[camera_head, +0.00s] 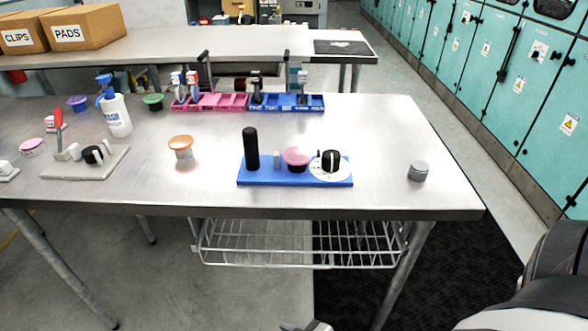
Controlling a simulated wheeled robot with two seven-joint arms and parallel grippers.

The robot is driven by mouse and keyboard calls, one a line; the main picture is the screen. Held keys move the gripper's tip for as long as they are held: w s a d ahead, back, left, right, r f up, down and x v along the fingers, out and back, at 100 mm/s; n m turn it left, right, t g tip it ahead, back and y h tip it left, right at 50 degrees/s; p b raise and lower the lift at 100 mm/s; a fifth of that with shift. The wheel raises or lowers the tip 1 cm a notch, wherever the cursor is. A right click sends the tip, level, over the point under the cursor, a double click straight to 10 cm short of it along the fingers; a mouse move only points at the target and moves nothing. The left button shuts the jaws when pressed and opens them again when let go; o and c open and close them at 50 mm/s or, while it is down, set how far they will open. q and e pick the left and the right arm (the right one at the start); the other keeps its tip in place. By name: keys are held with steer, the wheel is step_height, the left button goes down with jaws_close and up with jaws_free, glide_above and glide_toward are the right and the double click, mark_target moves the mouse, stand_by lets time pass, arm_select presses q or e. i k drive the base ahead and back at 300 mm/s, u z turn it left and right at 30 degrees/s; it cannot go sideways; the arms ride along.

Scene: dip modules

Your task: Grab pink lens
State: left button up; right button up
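A pink lens (298,155) sits on a dark round holder on the blue base (262,178) near the front middle of the table. A second pink lens-like disc (32,146) lies at the far left of the table. My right arm enters at the lower right. What looks like the tip of my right gripper (308,326) just shows at the bottom edge, in front of the table and well below the blue base. Its fingers are mostly cut off. My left gripper is out of view.
The blue base also carries a black upright cylinder (251,148) and a white dial with a black knob (330,161). An orange lens (181,143) stands to the left, a grey cylinder (418,171) to the right. The table front (330,211) is clear.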

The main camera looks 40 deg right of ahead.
mark_target(295, 156)
steer(key=u, duration=0.45)
steer(key=k, duration=0.3)
steer(key=z, duration=1.15)
